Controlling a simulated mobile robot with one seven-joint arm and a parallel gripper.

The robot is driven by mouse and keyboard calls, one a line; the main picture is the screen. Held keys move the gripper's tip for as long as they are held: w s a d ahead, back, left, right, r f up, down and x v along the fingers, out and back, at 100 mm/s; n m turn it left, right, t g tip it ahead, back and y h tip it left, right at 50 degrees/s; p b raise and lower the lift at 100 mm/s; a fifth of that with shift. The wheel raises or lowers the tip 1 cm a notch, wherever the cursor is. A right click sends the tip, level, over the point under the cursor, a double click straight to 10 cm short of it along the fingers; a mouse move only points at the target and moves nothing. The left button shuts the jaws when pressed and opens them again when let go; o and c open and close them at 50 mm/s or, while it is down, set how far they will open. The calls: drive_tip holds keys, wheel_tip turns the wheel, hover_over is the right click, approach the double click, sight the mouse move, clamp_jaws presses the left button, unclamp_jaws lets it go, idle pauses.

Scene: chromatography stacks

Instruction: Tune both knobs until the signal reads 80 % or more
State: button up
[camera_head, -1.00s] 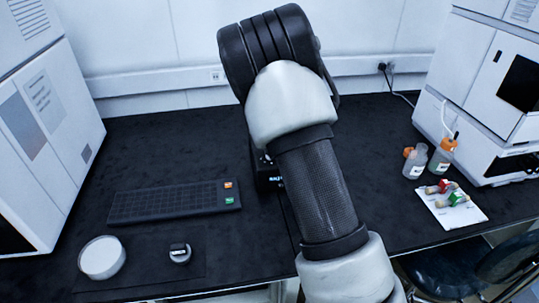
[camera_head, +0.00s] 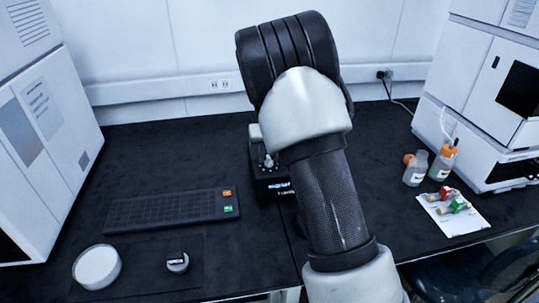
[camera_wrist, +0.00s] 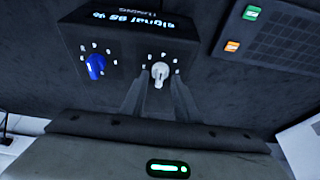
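The dark tuning box (camera_head: 273,190) stands on the bench behind my arm, which hides part of it in the head view. In the wrist view the box (camera_wrist: 125,65) appears upside down, with a blue knob (camera_wrist: 95,66) at left and a white knob (camera_wrist: 160,73) at right, its pointer towards my gripper. Its lit display (camera_wrist: 130,20) shows "signal" and a percentage that seems to be in the eighties; the last digit is unclear.
A white round container (camera_head: 97,266) and a small dark-topped object (camera_head: 177,262) sit in front. Bottles (camera_head: 415,168) and vials on a white card (camera_head: 455,216) are at right.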

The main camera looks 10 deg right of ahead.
drive_tip(key=p+v, duration=0.2)
drive_tip(key=v, duration=1.5)
drive_tip(key=shift+s+r, duration=0.15)
drive_tip(key=s+r+y+p, duration=0.1)
drive_tip(key=s+r+p, duration=0.5)
drive_tip(key=s+r, duration=0.8)
drive_tip(key=s+r+p, duration=0.2)
drive_tip(key=s, duration=0.7)
drive_tip(key=s+r+t+h+p, duration=0.1)
drive_tip(key=s+r+p, duration=0.1)
drive_tip(key=s, duration=0.6)
drive_tip(key=shift+s+p, duration=0.35)
drive_tip(key=shift+p, duration=0.4)
